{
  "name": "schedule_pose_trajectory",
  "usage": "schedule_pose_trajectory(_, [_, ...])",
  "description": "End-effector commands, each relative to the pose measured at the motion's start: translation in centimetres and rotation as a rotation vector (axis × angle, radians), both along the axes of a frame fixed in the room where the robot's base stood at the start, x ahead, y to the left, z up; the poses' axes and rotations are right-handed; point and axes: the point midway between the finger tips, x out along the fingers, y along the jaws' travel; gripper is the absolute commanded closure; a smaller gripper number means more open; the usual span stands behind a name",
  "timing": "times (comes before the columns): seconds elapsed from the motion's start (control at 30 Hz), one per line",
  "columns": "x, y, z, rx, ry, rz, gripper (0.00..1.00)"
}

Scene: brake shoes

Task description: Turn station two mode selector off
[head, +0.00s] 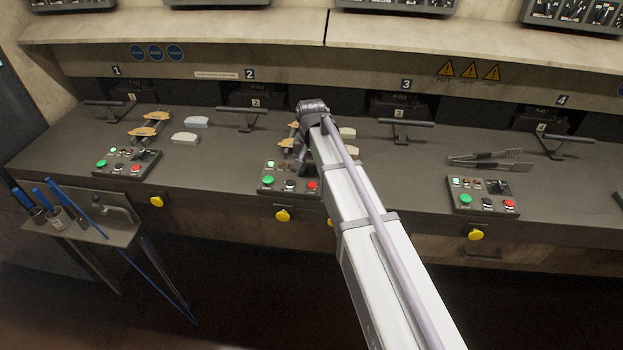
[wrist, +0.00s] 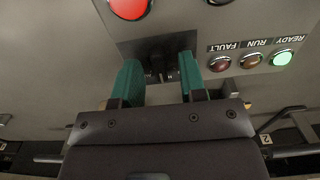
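The station two control panel (head: 277,190) sits on the bench front in the head view, partly covered by my arm. In the wrist view the panel (wrist: 225,90) appears upside down. The mode selector (wrist: 163,52) is a dark, shadowed shape between my fingertips; its knob angle is hard to tell. My gripper (wrist: 160,63) is open, with one green finger on each side of the selector. I cannot tell whether either finger touches it. In the head view my arm hides the selector and the gripper's fingers.
In the wrist view a red button (wrist: 129,7) lies beyond the left finger. The green READY lamp (wrist: 283,58) is lit; the FAULT lamp (wrist: 220,63) is dark.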

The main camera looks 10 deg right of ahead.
Motion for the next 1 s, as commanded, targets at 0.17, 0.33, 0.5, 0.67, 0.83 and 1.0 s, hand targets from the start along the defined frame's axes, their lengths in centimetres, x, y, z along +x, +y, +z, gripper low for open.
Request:
schedule_pose_trajectory(0.17, [-0.01, -0.01, -0.33, 0.000, 0.000, 0.000, 0.62])
schedule_pose_trajectory(0.33, [-0.01, -0.01, -0.29, 0.000, 0.000, 0.000, 0.68])
schedule_pose_trajectory(0.5, [-0.01, -0.01, -0.29, 0.000, 0.000, 0.000, 0.85])
schedule_pose_trajectory(0.67, [-0.01, -0.01, -0.30, 0.000, 0.000, 0.000, 1.00])
schedule_pose_trajectory(0.83, [-0.01, -0.01, -0.30, 0.000, 0.000, 0.001, 1.00])
schedule_pose_trajectory(1.0, [-0.01, -0.01, -0.30, 0.000, 0.000, 0.015, 1.00])
